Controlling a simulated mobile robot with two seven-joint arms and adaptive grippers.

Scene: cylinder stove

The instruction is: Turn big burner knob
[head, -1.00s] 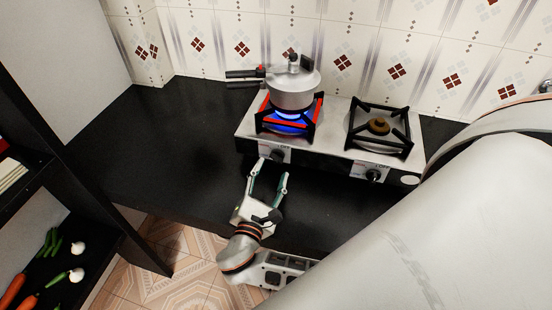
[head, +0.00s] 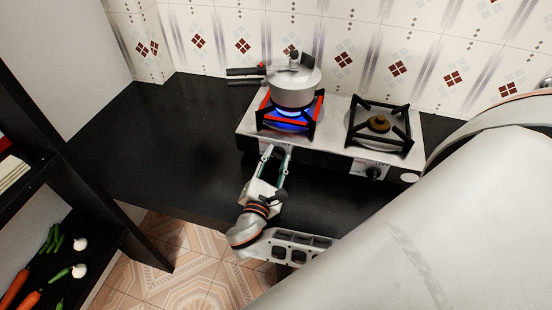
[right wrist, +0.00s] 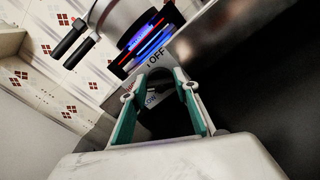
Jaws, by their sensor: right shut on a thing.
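The stove (head: 330,145) has a lit left burner with a blue flame (head: 292,113) under a pot (head: 293,85). The left knob sits on the stove's front face below that burner. My right gripper (head: 275,152) is at this knob, its fingers on either side and shut on it. In the right wrist view the dark knob (right wrist: 161,76) shows between the fingertips of the gripper (right wrist: 160,84), beside an OFF label. The knob's pointer cannot be made out. The right knob (head: 373,173) is free. My left gripper is not in view.
The right burner (head: 379,125) is unlit and empty. The pot's handle (head: 245,72) points left. The black counter (head: 150,140) is clear on the left. A dark shelf (head: 95,205) with vegetables stands at the far left. A tiled wall (head: 360,40) is behind.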

